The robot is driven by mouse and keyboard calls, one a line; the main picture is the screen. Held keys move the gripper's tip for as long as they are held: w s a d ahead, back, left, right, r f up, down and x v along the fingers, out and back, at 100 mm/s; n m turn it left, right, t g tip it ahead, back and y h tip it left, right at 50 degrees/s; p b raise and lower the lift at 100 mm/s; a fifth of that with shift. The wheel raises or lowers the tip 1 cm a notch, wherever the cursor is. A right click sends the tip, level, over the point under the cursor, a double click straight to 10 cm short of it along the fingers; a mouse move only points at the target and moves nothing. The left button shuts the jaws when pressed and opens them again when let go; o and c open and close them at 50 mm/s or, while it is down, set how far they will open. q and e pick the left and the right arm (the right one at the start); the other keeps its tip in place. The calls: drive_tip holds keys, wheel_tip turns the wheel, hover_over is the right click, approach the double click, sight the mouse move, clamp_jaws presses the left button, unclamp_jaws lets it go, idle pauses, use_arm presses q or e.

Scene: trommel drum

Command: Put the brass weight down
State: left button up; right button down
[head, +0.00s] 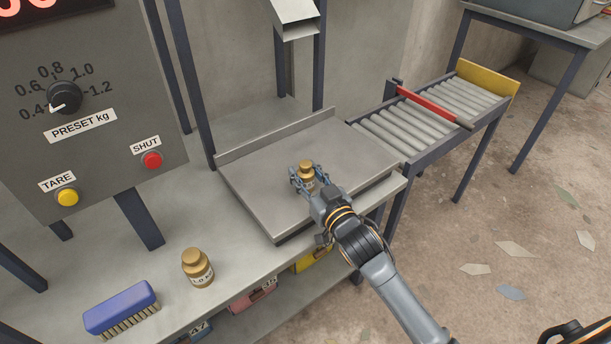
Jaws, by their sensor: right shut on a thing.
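One brass weight (306,168) is between the fingers of my right gripper (304,178), which is shut on it. It looks upright, over the grey weighing plate (265,197). I cannot tell whether its base touches the plate, as the fingers and wrist hide its lower part. A second brass weight (198,267) stands upright on the bench at the lower left, apart from the gripper, with a pale label. My left gripper is not in view.
A control panel (105,150) with a preset dial, a yellow TARE button (68,197) and a red SHUT button (152,160) is at the left. A blue brush (122,307) lies on the bench. A chute (294,18) hangs behind the plate. A roller conveyor (425,115) is right.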

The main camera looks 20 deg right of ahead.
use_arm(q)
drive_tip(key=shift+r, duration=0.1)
use_arm(e)
drive_tip(key=c, duration=0.8)
unclamp_jaws()
drive_tip(key=shift+c, duration=0.2)
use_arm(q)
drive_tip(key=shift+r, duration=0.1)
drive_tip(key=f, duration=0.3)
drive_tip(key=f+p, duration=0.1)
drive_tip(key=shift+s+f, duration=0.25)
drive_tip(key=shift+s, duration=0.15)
use_arm(e)
drive_tip(key=s+d, duration=0.2)
drive_tip(key=s, duration=1)
drive_tip(key=shift+w+d, duration=0.1)
